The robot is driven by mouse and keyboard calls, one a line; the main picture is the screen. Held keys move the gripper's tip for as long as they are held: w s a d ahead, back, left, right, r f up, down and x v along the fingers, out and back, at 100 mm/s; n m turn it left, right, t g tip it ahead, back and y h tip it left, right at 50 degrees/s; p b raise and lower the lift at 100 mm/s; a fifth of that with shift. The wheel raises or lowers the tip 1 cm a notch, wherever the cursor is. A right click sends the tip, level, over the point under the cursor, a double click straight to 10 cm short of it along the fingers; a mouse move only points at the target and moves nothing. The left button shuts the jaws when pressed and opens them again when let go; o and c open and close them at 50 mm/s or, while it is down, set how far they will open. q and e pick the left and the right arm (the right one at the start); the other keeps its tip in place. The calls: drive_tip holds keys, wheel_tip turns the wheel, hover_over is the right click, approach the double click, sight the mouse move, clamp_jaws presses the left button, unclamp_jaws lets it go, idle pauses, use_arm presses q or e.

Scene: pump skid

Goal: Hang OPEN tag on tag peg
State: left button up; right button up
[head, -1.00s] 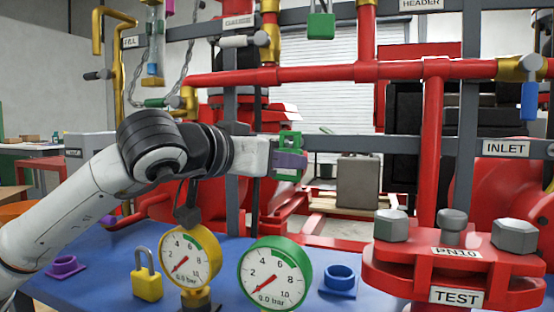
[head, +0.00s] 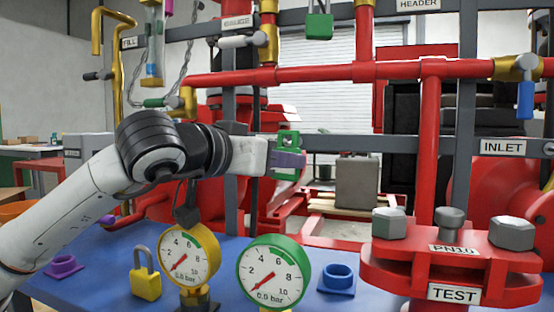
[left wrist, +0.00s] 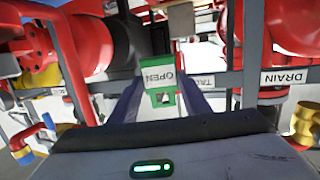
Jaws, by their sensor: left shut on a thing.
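The green OPEN tag (head: 289,138) is held at the end of my left arm, in front of the grey frame. In the left wrist view the tag (left wrist: 161,96) has a white OPEN label that reads upside down and a hole through its green part. My left gripper (head: 290,160) is shut on the tag, with one purple finger on each side of it in the wrist view. A label starting "TA" (left wrist: 207,83) shows on the grey rail beyond the fingers, partly hidden. I cannot make out the tag peg clearly. My right gripper is not in view.
Two gauges, yellow (head: 190,255) and green (head: 273,272), stand on the blue bench below my arm. A yellow padlock (head: 146,278) and a blue ring holder (head: 338,279) are beside them. The red TEST flange (head: 450,268) is at right. Grey rails and red pipes lie behind.

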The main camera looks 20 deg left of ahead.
use_arm(q)
drive_tip(key=shift+w+d+f, duration=0.1)
drive_tip(key=shift+f, duration=0.55)
drive_tip(key=o, duration=1.1)
drive_tip(key=v, duration=0.7)
drive_tip(key=r+p+v, duration=0.1)
drive_tip(key=v, duration=0.2)
drive_tip(key=shift+s+r, duration=0.1)
drive_tip(key=shift+s, duration=0.2)
